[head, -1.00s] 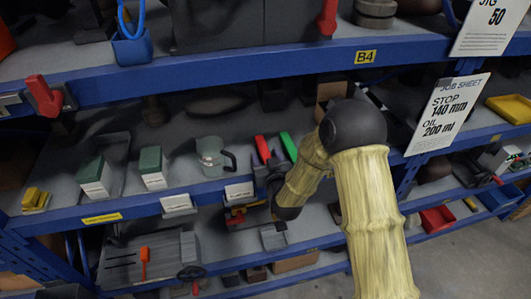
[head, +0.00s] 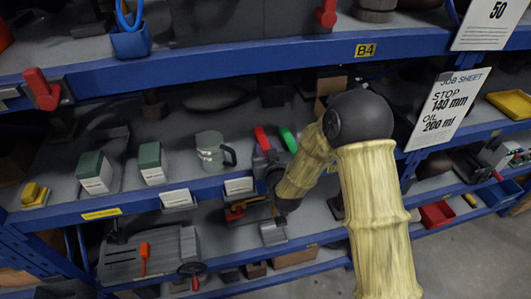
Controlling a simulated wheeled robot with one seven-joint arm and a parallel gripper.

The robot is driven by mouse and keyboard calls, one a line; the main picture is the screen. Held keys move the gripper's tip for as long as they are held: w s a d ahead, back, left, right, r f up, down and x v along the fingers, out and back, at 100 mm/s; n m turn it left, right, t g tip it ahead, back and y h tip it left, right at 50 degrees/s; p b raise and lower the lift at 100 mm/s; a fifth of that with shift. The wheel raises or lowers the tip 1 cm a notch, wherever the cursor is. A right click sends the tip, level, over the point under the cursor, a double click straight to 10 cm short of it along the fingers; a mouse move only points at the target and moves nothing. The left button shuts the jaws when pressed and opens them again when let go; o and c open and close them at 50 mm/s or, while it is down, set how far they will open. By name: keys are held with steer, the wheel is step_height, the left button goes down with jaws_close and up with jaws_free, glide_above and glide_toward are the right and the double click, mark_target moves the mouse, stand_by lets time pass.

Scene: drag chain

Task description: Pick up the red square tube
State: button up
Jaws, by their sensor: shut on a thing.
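The red square tube (head: 261,138) shows on the middle shelf level, right of the grey mug. My gripper (head: 266,160) is at its near end and shut on it. The dark gripper body and my arm's wrist hide the fingertips and the lower part of the tube. I cannot tell whether the tube is clear of the shelf. A green piece (head: 288,139) of similar size lies close to its right, behind my gripper and wrist.
The grey mug (head: 210,150) stands left of my gripper. Green-and-white boxes (head: 150,163) stand farther left. White label cards (head: 238,186) line the front of the blue shelf edge. Another blue shelf beam (head: 220,71) runs above. A cardboard box (head: 328,87) is behind my arm.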

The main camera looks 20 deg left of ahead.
mark_target(266, 147)
step_height(266, 147, up, 8)
steer(key=shift+r+b, duration=0.2)
steer(key=shift+b, duration=1.05)
steer(key=shift+r, duration=0.1)
